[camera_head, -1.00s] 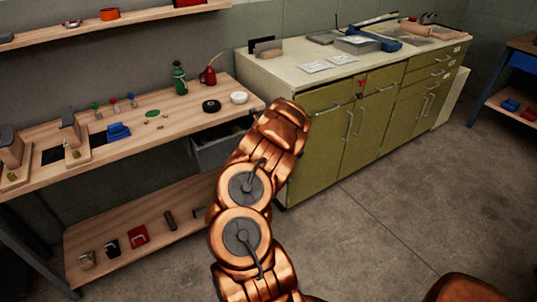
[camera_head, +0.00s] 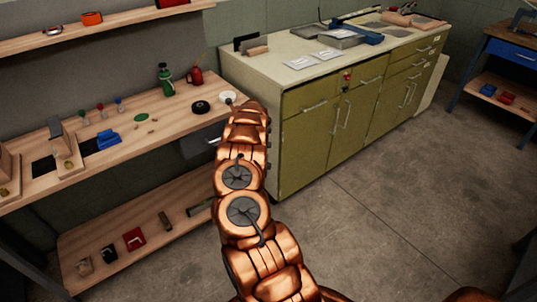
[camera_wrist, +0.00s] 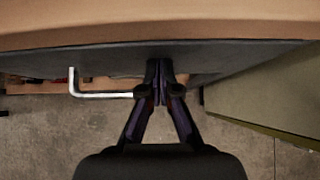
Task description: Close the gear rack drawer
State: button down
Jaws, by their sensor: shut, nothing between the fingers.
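The gear rack drawer (camera_head: 198,143) is a dark grey box under the right end of the wooden workbench. In the wrist view its grey front (camera_wrist: 230,58) lies just under the bench top's edge, with a silver bar handle (camera_wrist: 105,95) at the left. I cannot tell whether the front is fully flush with the bench. My gripper (camera_wrist: 160,82) is shut and empty, its fingertips at the drawer front to the right of the handle, seemingly touching it. In the head view my copper arm hides the gripper and part of the drawer.
The wooden workbench (camera_head: 60,190) carries a green bottle (camera_head: 166,80), a red can (camera_head: 196,76), a black ring (camera_head: 200,107) and a white bowl (camera_head: 227,97). A green cabinet (camera_head: 310,125) stands close to the right. Open floor (camera_head: 400,210) lies in front of the cabinet.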

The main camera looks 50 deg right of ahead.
jog(key=shift+w+d+r, duration=0.1)
jog(key=shift+w+r, duration=0.25)
jog(key=shift+r, duration=0.15)
jog(key=shift+s, duration=0.1)
jog(key=shift+s+f+b, duration=0.15)
jog(key=shift+s+b, duration=0.25)
jog(key=shift+b, duration=0.1)
jog(key=s+a+r+b, duration=0.2)
jog(key=s+r, duration=0.4)
jog(key=s, duration=0.4)
jog(key=shift+s+a, duration=0.35)
jog(key=shift+a, duration=0.2)
